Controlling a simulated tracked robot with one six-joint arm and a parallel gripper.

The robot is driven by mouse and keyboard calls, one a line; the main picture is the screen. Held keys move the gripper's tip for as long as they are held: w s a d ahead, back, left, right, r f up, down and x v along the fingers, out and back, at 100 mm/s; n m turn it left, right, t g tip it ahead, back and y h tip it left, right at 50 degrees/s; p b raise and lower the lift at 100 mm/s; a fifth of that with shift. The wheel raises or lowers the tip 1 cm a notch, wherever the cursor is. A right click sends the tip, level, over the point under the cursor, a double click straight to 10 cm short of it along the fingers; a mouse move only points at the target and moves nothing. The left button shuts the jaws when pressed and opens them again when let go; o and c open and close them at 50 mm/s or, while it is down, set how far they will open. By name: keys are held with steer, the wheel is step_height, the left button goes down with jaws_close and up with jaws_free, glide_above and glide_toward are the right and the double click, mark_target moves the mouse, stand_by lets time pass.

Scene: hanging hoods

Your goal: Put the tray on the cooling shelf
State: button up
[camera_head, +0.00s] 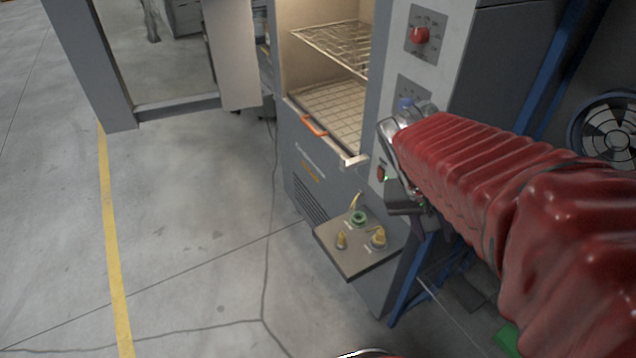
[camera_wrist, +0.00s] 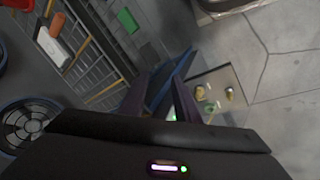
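A flat tray-like piece with a grid pattern (camera_head: 335,108) lies low inside the open oven, with an orange handle (camera_head: 314,126) at its front edge. My gripper (camera_head: 408,208) is right of and apart from it, outside the oven by the control panel, mostly hidden under my red-sleeved arm. In the wrist view the two dark fingers (camera_wrist: 162,92) stand apart with nothing seen between them. A slatted metal rack (camera_wrist: 100,75) is at the left of the wrist view; I cannot tell whether it is the cooling shelf.
The grey oven (camera_head: 310,170) has its door (camera_head: 90,70) swung open to the left and a wire shelf (camera_head: 335,45) above. A small panel with knobs (camera_head: 355,255) juts out below. A fan (camera_head: 607,130) stands right. Floor at left is clear.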

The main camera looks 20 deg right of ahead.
steer(key=a+r+n+t+y, duration=0.2)
steer(key=a+n+t, duration=0.1)
steer(key=a, duration=0.6)
steer(key=a+r+n+t+y, duration=0.2)
steer(key=a+n, duration=0.1)
steer(key=a, duration=0.6)
steer(key=shift+w+a+t+y, duration=0.2)
steer(key=shift+w+t+y, duration=0.1)
steer(key=shift+w+t, duration=0.1)
